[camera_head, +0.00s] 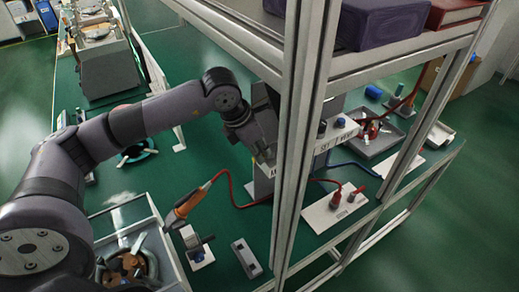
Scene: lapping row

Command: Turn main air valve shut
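My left arm reaches in from the left. Its gripper (263,152) is beside the aluminium upright, over a grey box-like unit with a white label strip. The fingertips are small and dark against the unit, so their opening cannot be told. No valve is clearly marked as the main air valve. A white plate (323,216) on the bench right of the upright carries small red upright parts (337,196); a blue knob (340,122) sits above the label strip. The gripper is apart from the plate and its red parts. My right gripper is out of view.
The aluminium upright (298,150) and a shelf with a purple box (383,22) stand close to my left gripper. An orange-handled tool (188,204) with a red hose lies on the green bench. A grey tray (372,141) is at the right.

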